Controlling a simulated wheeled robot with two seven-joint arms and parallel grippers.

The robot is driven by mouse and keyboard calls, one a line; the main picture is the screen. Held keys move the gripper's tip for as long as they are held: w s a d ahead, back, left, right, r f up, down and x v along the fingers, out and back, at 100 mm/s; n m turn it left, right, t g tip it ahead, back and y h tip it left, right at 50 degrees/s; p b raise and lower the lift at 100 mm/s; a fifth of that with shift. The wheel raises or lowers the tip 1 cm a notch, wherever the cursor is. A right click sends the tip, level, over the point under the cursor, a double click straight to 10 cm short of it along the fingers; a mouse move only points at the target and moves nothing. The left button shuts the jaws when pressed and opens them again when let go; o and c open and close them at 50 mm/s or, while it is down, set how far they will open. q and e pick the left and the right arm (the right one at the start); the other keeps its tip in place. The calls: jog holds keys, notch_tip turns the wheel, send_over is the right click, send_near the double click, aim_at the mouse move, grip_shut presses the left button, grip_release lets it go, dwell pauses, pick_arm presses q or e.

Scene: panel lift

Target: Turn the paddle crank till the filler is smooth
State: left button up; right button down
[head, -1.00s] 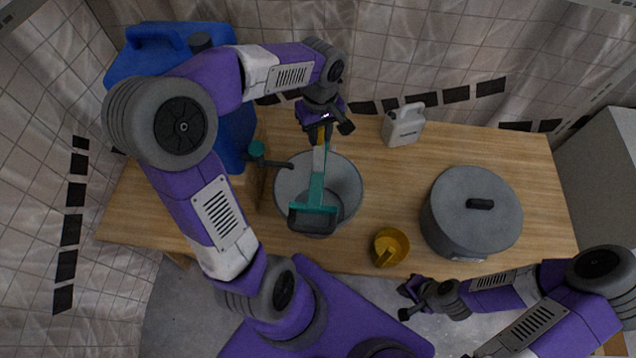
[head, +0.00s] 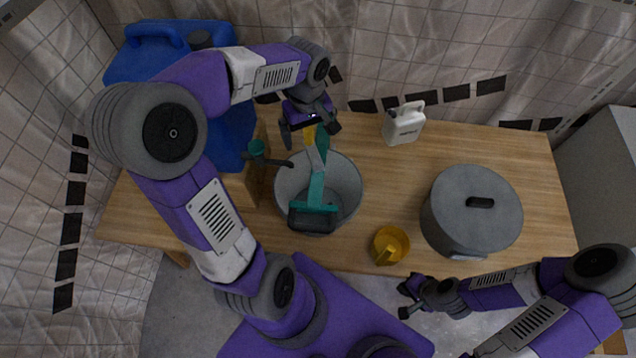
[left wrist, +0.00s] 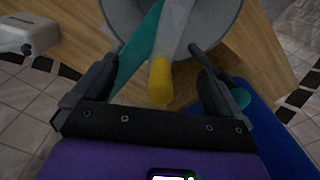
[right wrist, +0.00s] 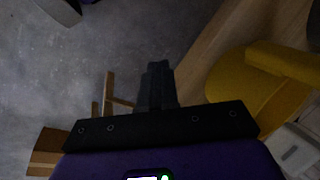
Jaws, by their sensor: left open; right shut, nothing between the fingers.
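The grey bucket (head: 349,190) stands on the wooden table, with a teal bar (head: 316,188) across its mouth and a dark clamp block (head: 312,220) at its front rim. A pale crank arm (head: 315,159) ends in a yellow knob (head: 309,134) near the back rim; the knob also shows in the left wrist view (left wrist: 160,82). My left gripper (head: 311,139) is open, its fingers on either side of the knob with gaps. My right gripper (head: 408,293) is shut and empty, in front of the table's front edge. The filler's surface cannot be made out.
A blue jug (head: 150,62) stands at the back left, near a dark green handled part (head: 257,149). A white canister (head: 404,124) is behind, a yellow scoop (head: 391,245) at the front, and a lidded grey pot (head: 471,212) to the right.

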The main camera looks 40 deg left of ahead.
pick_arm(q)
jog(key=shift+r+p, duration=3.8)
jog(key=shift+r, duration=0.8)
jog(key=shift+f, duration=0.1)
